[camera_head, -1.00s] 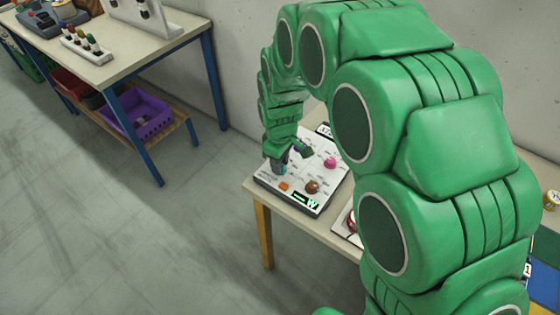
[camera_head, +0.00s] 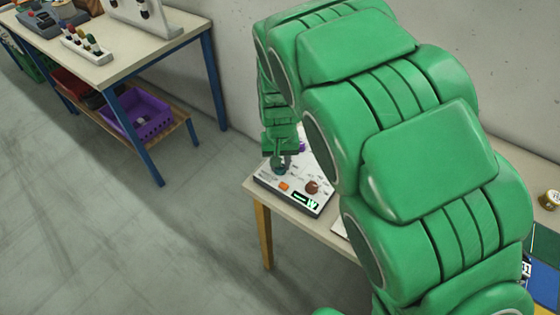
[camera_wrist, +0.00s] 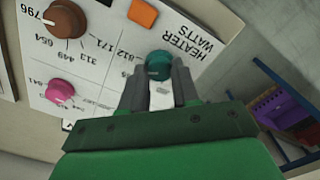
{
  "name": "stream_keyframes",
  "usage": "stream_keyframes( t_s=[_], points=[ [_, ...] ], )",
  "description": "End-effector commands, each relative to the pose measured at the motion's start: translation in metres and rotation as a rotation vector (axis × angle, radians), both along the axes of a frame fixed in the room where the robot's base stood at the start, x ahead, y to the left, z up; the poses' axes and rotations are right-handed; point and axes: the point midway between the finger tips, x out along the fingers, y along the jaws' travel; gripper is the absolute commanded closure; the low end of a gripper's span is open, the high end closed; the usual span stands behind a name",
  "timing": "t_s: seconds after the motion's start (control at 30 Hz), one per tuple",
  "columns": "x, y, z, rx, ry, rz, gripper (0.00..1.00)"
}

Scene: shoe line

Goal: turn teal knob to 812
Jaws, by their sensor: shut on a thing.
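The teal knob (camera_wrist: 159,65) sits on a white control panel (camera_wrist: 110,70) printed "HEATER WATTS", with dial numbers beside it, including one that reads like 812. My gripper (camera_wrist: 160,85) is shut on the teal knob, one finger on each side. In the head view my gripper (camera_head: 280,160) stands over the teal knob (camera_head: 279,169) at the left of the panel (camera_head: 268,180). The knob's pointer mark is not clear, so I cannot tell its exact setting.
A brown knob (camera_wrist: 66,19), a pink knob (camera_wrist: 61,92) and an orange button (camera_wrist: 142,13) share the panel. A green-lit display (camera_head: 306,200) is at its front edge. A purple crate (camera_head: 150,117) sits under another table at left.

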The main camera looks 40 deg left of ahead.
Motion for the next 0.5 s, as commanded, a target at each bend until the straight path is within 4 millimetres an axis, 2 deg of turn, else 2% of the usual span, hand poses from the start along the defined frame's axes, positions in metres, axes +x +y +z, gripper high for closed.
stream_keyframes(
  t_s=[0.2, 0.5],
  points=[
    [0.0011, 0.0004, 0.0002, 0.001, -0.003, -0.146, 1.0],
    [0.0012, 0.0002, 0.0001, 0.002, -0.002, -0.261, 1.0]
  ],
)
